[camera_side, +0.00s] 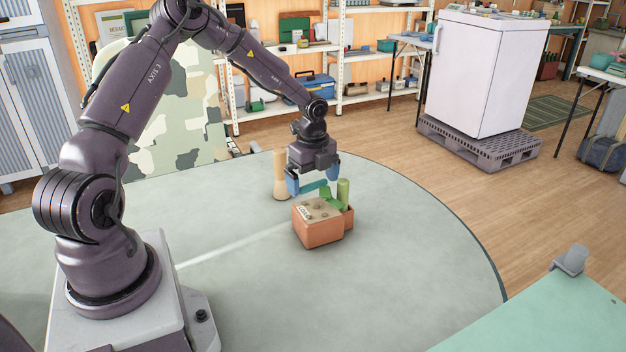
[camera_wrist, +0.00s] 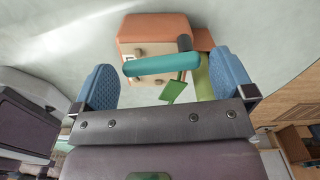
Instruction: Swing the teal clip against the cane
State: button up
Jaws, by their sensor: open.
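The teal clip, a rounded bar, lies level between the fingers of my gripper (camera_side: 313,179) in the side view. In the wrist view the teal clip (camera_wrist: 160,65) has a dark stub at its right end and spans much of the gap between the blue fingertips of my gripper (camera_wrist: 166,78). My gripper is open, low over the terracotta crate (camera_side: 320,233). An upright olive-green post (camera_side: 343,192), perhaps the cane, stands at the crate's right side. Whether the clip touches it or a finger I cannot tell. A green flat piece (camera_wrist: 174,91) shows below the clip.
A pale wooden post (camera_side: 280,176) stands upright just behind and left of the crate. The round grey-green table (camera_side: 400,250) is otherwise clear around the crate. A mint table (camera_side: 550,325) with a grey item is at the front right.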

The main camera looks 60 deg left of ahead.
jog(key=shift+f, duration=0.2)
jog(key=shift+c, duration=0.5)
jog(key=c, duration=0.7)
jog(key=shift+r, duration=0.1)
jog(key=n, duration=0.3)
jog(key=d+n, duration=0.1)
jog(key=n, duration=0.1)
jog(key=shift+w+d+n, duration=0.1)
jog(key=shift+w+n, duration=0.2)
jog(key=n, duration=0.4)
jog(key=shift+w+d, duration=0.35)
jog(key=o, duration=0.8)
